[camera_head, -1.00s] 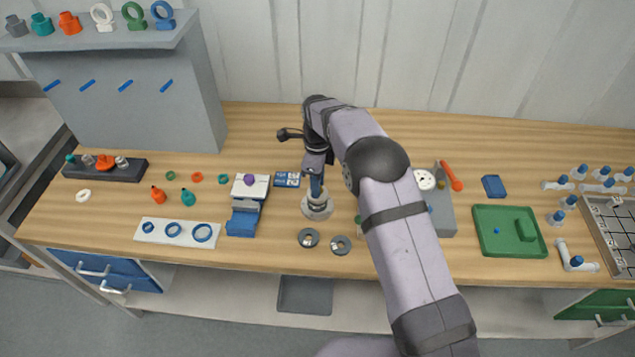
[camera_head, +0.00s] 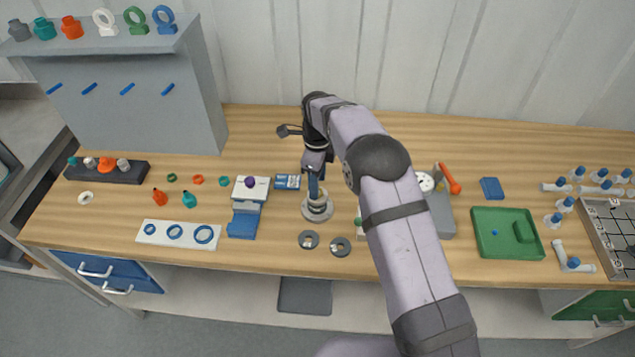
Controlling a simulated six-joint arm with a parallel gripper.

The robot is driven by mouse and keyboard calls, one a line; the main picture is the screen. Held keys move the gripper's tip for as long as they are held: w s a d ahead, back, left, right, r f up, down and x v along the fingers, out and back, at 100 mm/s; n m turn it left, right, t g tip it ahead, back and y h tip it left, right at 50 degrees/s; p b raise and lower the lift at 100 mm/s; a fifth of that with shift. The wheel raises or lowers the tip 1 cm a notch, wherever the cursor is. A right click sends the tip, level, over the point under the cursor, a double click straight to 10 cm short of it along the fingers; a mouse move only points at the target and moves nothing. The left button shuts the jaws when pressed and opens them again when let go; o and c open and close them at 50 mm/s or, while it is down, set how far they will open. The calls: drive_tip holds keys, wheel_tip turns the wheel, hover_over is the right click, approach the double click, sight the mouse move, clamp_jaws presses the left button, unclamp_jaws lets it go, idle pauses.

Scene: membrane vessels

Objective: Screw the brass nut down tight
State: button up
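My gripper (camera_head: 314,188) points down over a round grey metal vessel (camera_head: 318,209) that stands on the bench left of my arm. Its fingertips are at the top of the vessel. I cannot make out the brass nut there; the fingers and the small scale hide it. Whether the fingers are open or shut on something does not show.
A grey gauge box (camera_head: 440,213) is right of my arm. A green tray (camera_head: 488,243) lies further right.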

wheel_tip(320, 180, up, 2)
drive_tip(key=shift+r+p, duration=0.25)
drive_tip(key=shift+p, duration=0.3)
drive_tip(key=o, duration=0.6)
drive_tip(key=shift+f, duration=0.2)
drive_tip(key=shift+o, duration=0.2)
drive_tip(key=shift+s+d+f, duration=0.1)
drive_tip(key=shift+s+f, duration=0.1)
drive_tip(key=shift+f, duration=0.15)
drive_tip(key=n, duration=0.8)
drive_tip(key=shift+f, duration=0.1)
drive_tip(key=n, duration=0.4)
drive_tip(key=shift+w+n, duration=0.1)
drive_tip(key=shift+n, duration=0.3)
drive_tip(key=n, duration=0.4)
drive_tip(key=shift+n, duration=0.3)
drive_tip(key=n, duration=1.3)
drive_tip(key=shift+w, duration=0.1)
drive_tip(key=n, duration=0.4)
drive_tip(key=shift+n, duration=0.4)
